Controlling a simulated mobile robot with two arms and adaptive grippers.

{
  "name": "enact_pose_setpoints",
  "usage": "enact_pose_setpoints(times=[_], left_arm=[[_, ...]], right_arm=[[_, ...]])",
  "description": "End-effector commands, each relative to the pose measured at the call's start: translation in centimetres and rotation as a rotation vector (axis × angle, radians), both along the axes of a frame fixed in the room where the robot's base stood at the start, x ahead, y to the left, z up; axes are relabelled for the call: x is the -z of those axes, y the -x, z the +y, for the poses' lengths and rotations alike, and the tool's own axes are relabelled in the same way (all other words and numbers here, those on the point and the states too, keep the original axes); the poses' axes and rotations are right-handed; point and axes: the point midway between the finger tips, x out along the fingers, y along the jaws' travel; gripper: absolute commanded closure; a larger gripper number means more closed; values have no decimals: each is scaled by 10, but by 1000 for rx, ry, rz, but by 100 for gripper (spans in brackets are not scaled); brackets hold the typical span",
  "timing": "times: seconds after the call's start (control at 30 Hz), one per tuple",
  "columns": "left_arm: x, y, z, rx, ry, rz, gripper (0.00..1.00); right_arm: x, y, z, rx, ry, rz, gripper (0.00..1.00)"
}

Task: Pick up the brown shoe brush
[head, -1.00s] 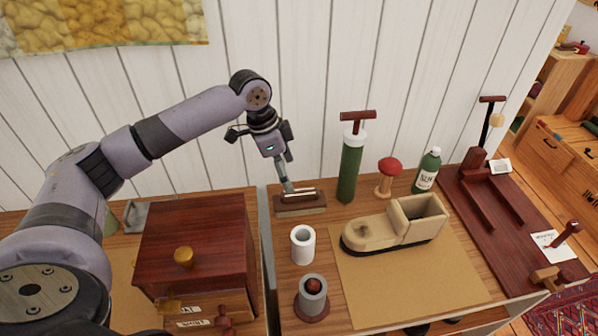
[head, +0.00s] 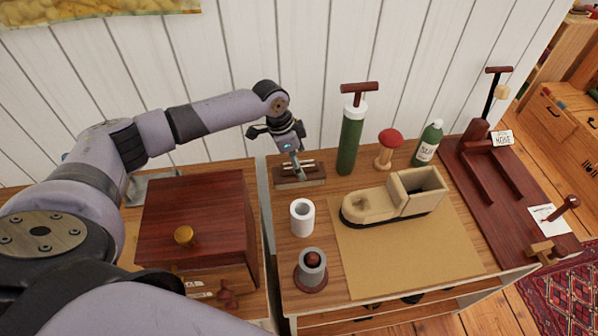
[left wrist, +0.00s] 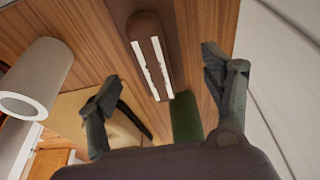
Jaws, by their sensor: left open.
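The brown shoe brush (head: 313,174) is a dark brown block with two pale strips along it. It lies on the table near the wall, and its rounded end and both strips show in the left wrist view (left wrist: 146,30). A flat darker brown piece lies beneath it. My left gripper (head: 296,163) is over the brush in the head view. In the left wrist view my left gripper (left wrist: 160,82) is open and empty, with one finger on either side of the brush's line and the brush ahead of them. My right gripper does not show.
A green pump (head: 350,142) stands close right of the brush. A white cylinder (head: 302,218) and a grey cup (head: 311,268) stand in front. A wooden shoe form (head: 371,206) rests on a tan mat (head: 405,255). A red-brown box (head: 195,215) stands left.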

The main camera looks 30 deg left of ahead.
Motion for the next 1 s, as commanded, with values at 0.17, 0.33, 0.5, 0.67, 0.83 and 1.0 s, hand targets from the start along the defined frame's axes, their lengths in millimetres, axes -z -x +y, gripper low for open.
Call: enact_pose_setpoints(times=[0.17,0.33,0.5,0.67,0.83,1.0], left_arm=[[14,0,-4,1,0,4,27],[40,-3,-9,0,0,4,27],[52,-5,-11,-1,0,2,27],[53,-5,-11,-1,-1,1,27],[52,-5,-11,-1,0,0,36],[52,-5,-11,-1,0,0,47]], right_arm=[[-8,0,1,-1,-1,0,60],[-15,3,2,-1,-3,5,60],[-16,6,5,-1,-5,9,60],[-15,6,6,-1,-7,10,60],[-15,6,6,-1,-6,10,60],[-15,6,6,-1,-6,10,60]])
